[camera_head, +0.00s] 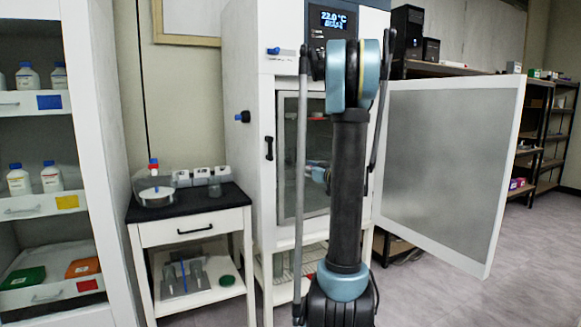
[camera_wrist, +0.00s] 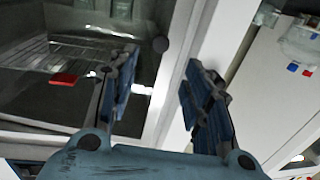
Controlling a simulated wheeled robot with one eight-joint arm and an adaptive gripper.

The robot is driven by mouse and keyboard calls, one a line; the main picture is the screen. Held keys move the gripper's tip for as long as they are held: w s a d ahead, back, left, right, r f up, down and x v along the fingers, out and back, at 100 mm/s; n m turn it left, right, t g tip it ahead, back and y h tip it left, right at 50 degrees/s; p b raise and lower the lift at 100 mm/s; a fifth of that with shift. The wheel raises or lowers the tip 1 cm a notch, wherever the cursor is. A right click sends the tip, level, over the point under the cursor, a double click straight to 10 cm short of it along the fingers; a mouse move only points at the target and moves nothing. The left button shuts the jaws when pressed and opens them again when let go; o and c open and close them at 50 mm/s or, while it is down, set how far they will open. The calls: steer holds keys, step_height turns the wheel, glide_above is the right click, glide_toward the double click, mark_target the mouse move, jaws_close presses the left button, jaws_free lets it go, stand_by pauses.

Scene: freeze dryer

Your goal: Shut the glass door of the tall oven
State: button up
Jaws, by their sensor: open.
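The tall oven (camera_head: 250,60) stands upright, white, with a lit display reading about 22.0 °C. Its large white-framed door (camera_head: 455,150), with a grey panel, stands swung open to the right. A framed glass pane (camera_head: 300,110) shows in the oven's front, partly behind my arm; I cannot tell whether it is fully closed. In the wrist view, my gripper (camera_wrist: 161,58) is open, its two blue-padded fingers apart and empty, near a white frame edge (camera_wrist: 180,80). In the head view my arm hides the gripper and much of the oven front.
A small white table (camera_head: 190,225) with a black top and glassware stands left of the oven. White shelves (camera_head: 45,210) with bottles are at far left. Dark racks (camera_head: 550,130) stand at far right. Grey floor is clear below the open door.

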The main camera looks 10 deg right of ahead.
mark_target(291, 162)
steer(key=x, duration=1.1)
steer(key=shift+w+a, duration=0.25)
jaws_close()
steer(key=shift+d, duration=0.1)
